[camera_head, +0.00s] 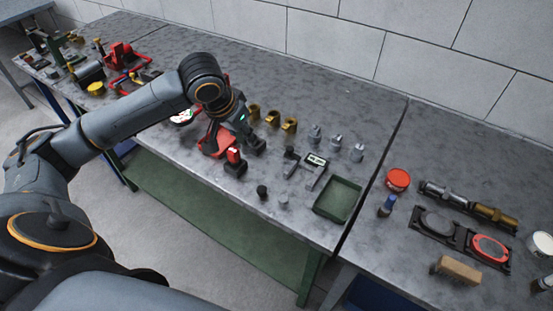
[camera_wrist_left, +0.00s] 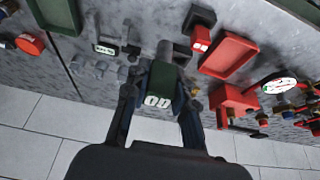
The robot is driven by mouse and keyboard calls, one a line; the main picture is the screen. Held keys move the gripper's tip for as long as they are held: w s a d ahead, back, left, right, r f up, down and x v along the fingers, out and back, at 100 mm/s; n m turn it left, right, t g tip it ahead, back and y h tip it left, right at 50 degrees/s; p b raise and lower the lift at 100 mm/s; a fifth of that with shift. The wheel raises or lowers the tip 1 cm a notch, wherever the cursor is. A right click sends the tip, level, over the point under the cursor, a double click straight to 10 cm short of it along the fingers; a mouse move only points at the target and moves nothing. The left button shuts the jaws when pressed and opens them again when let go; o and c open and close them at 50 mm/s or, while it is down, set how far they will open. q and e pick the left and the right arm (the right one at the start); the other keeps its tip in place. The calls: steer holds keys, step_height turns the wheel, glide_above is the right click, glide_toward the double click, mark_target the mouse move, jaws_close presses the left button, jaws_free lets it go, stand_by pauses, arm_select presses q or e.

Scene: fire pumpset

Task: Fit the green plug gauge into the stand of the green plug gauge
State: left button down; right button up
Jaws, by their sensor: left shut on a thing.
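The green plug gauge (camera_wrist_left: 158,82) is between the fingers of my left gripper (camera_wrist_left: 157,100), which is shut on it. Its green body carries pale markings, and its grey cylindrical end (camera_wrist_left: 165,49) points towards the top of the wrist view. A dark block (camera_wrist_left: 182,56), which looks like its stand, is partly hidden behind the gauge; whether they touch I cannot tell. In the head view my left gripper (camera_head: 245,140) is above the table, close to this dark block (camera_head: 259,147). The arm hides the gauge there. My right gripper is not in view.
A red gauge (camera_head: 234,155) in a black stand (camera_head: 236,169) and a red tray (camera_head: 211,148) are close to the gripper. Brass parts (camera_head: 271,118) and grey metal parts (camera_head: 336,142) stand behind. A green tray (camera_head: 338,200) lies right, past a labelled grey frame (camera_head: 316,161).

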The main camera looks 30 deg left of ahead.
arm_select(q)
steer(key=w+a+f+p, duration=0.1)
steer(key=w+a+f, duration=0.1)
steer(key=w+f, duration=0.1)
steer(key=w+a+f+p, duration=0.1)
steer(key=w+f, duration=0.2)
steer(key=w, duration=0.2)
steer(key=w+a+f+p, duration=0.1)
steer(key=w+a+f, duration=0.1)
steer(key=w+f, duration=0.1)
steer(key=shift+w+a+f, duration=0.2)
steer(key=shift+w, duration=0.25)
steer(key=shift+w+a+f, duration=0.15)
steer(key=shift+w, duration=0.25)
step_height(320, 180, down, 2)
steer(key=shift+f+p, duration=0.1)
steer(key=shift+p, duration=0.8)
steer(key=shift+f, duration=0.5)
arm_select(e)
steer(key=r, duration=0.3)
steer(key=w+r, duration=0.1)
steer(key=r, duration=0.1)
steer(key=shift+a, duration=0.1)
arm_select(q)
steer(key=shift+f, duration=0.1)
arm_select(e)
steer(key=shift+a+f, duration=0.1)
